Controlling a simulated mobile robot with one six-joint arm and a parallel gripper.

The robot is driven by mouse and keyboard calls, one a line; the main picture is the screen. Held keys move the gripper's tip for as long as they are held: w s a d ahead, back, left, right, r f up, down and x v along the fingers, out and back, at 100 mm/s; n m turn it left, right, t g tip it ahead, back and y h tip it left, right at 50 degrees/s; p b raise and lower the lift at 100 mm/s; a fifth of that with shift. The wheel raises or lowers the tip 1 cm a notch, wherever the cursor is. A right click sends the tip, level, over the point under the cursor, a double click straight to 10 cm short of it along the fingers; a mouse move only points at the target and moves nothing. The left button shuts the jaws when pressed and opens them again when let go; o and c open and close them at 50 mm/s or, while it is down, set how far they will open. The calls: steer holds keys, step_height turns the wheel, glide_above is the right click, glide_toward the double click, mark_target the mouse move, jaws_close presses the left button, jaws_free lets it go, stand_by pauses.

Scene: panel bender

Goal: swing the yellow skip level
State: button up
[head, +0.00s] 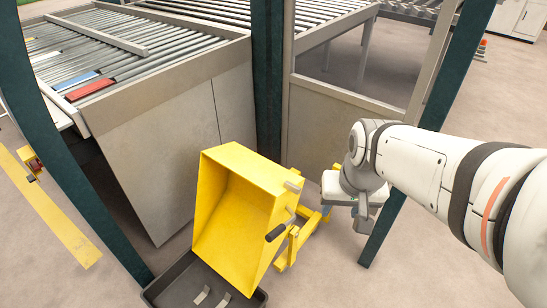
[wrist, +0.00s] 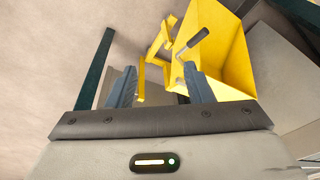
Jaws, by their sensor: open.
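The yellow skip (head: 225,205) stands tipped on its yellow frame (head: 300,240), its open mouth facing the viewer and down over a dark tray (head: 165,290). A crank handle with a black grip (head: 277,233) sticks out of the skip's right side. My gripper (head: 346,216) is to the right of the skip, pointing down, apart from the handle. In the wrist view my gripper (wrist: 160,72) is open with nothing between its blue-grey fingers. There the skip (wrist: 228,62) is at upper right and the handle's grip (wrist: 197,38) lies just beyond the right finger.
Light strips (head: 202,295) lie in the dark tray. A roller conveyor (head: 130,50) with a grey side panel stands behind the skip. Dark green posts (head: 268,80) rise behind and on both sides. Bare floor (head: 440,250) lies to the right.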

steer(key=w+a+f+m+y+b, duration=0.15)
steer(key=w+a+f, duration=0.25)
steer(key=w+f, duration=0.4)
steer(key=m+g+b, duration=0.1)
steer(key=m+b, duration=0.1)
steer(key=m, duration=0.4)
glide_above(277, 229)
steer(key=d, duration=0.1)
steer(key=s+d+x, duration=0.1)
steer(key=x, duration=0.8)
steer(key=s+d+f+x, duration=0.1)
steer(key=d+x, duration=0.1)
steer(key=x, duration=0.9)
steer(key=b+x, duration=0.1)
steer(key=x, duration=0.2)
steer(key=s+b+x, duration=0.1)
steer(key=x, duration=0.2)
steer(key=shift+d+f, duration=0.15)
steer(key=shift+d, duration=0.05)
steer(key=shift+c, duration=0.2)
jaws_close()
steer(key=shift+a, duration=0.1)
